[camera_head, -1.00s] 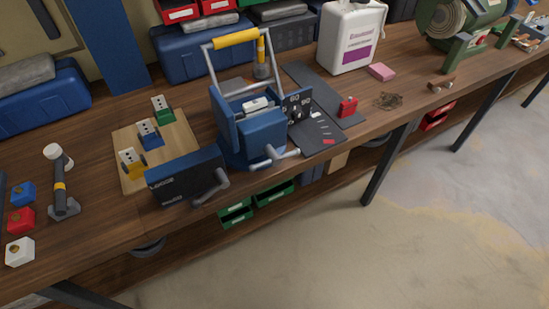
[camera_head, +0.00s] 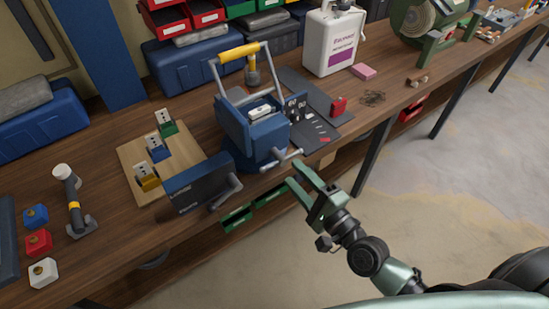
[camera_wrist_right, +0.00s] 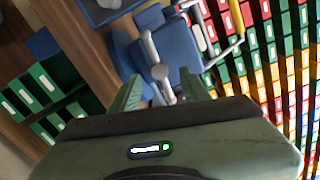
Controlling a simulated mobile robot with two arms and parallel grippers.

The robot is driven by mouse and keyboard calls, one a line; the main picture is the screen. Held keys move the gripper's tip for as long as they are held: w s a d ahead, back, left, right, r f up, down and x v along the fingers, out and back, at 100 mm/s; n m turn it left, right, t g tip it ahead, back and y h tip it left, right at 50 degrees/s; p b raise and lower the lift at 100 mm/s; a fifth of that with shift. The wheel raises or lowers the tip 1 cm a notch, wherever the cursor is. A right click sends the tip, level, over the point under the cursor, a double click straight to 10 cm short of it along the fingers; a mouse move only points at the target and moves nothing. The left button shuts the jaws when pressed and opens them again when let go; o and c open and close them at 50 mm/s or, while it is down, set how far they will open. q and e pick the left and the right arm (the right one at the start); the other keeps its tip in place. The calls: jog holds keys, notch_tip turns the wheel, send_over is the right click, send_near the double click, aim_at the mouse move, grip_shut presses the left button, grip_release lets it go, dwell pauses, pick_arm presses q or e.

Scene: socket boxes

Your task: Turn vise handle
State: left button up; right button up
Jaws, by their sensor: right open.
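The blue vise (camera_head: 262,141) stands at the bench's front edge. Its grey metal handle (camera_head: 282,160) sticks out toward the front, with a crossbar. In the right wrist view the handle (camera_wrist_right: 157,65) shows ahead, roughly between the fingers. My right gripper (camera_head: 298,176) is open and empty, just in front of and below the handle. In the head view they look close; I cannot tell whether they touch. In the right wrist view its green fingers (camera_wrist_right: 161,93) stand apart. My left gripper is not in view.
A dark blue box (camera_head: 197,183) with a crank handle (camera_head: 224,192) stands left of the vise. A wooden board (camera_head: 130,157) with several sockets lies behind it. Green bins (camera_head: 268,195) sit below the bench edge. The floor (camera_head: 430,190) in front is clear.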

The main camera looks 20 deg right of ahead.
aim_at(284, 163)
jog(key=p+x, duration=0.1)
jog(key=x, duration=0.5)
jog(key=shift+w+a, duration=0.1)
jog(key=shift+w, duration=0.3)
grip_shut()
